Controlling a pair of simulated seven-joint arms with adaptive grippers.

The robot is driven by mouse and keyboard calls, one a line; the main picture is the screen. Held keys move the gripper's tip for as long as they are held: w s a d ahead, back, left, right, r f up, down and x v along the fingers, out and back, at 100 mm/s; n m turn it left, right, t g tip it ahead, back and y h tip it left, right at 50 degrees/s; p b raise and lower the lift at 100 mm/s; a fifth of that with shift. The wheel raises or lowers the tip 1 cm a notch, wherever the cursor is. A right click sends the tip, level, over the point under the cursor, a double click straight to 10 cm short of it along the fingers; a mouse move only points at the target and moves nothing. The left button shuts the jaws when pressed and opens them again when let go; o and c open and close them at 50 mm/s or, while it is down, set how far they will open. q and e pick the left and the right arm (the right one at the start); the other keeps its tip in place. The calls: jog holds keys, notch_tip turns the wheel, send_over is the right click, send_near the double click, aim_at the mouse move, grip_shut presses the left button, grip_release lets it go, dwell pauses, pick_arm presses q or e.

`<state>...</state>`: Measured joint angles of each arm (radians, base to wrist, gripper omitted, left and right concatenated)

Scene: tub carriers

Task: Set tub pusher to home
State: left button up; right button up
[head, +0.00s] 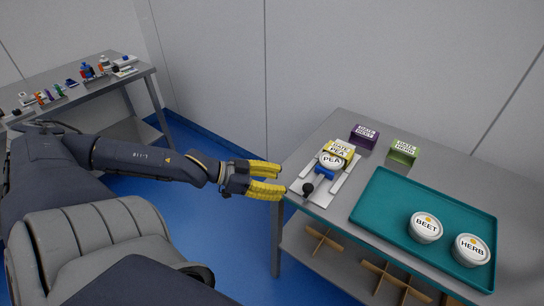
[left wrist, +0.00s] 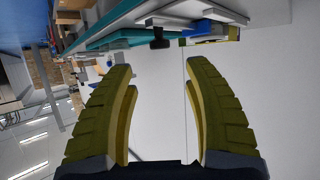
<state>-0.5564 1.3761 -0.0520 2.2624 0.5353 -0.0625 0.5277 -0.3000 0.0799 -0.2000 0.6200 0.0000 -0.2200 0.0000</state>
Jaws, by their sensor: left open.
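The tub pusher (head: 324,172) is a blue slide with a black knob (head: 308,188) on its near end, on a white plate (head: 320,197) at the table's left front edge. The blue part lies against the white PEA tub (head: 331,161), which sits by the yellow PEA gate block (head: 342,146). My left gripper (head: 281,181) is open and empty, just left of the knob and apart from it. In the left wrist view the knob (left wrist: 160,44) shows beyond and between the open fingers (left wrist: 160,75). My right gripper is not in view.
A teal tray (head: 385,190) holds the BEET tub (head: 426,228) and HERB tub (head: 472,250). A purple gate block (head: 364,136) and a green one (head: 404,151) stand behind. Another table (head: 75,92) with small items is at the far left. Wooden dividers (head: 325,238) sit on the shelf below.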

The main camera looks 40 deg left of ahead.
pick_arm(q)
jog(key=shift+s+a+r, duration=0.1)
jog(key=shift+s+a, duration=0.15)
jog(key=shift+s, duration=0.05)
jog(key=shift+o, duration=0.2)
jog(key=shift+s+a+r, duration=0.15)
jog(key=shift+s+r, duration=0.05)
jog(key=shift+r, duration=0.05)
dwell(0.3)
jog(key=shift+c, duration=0.2)
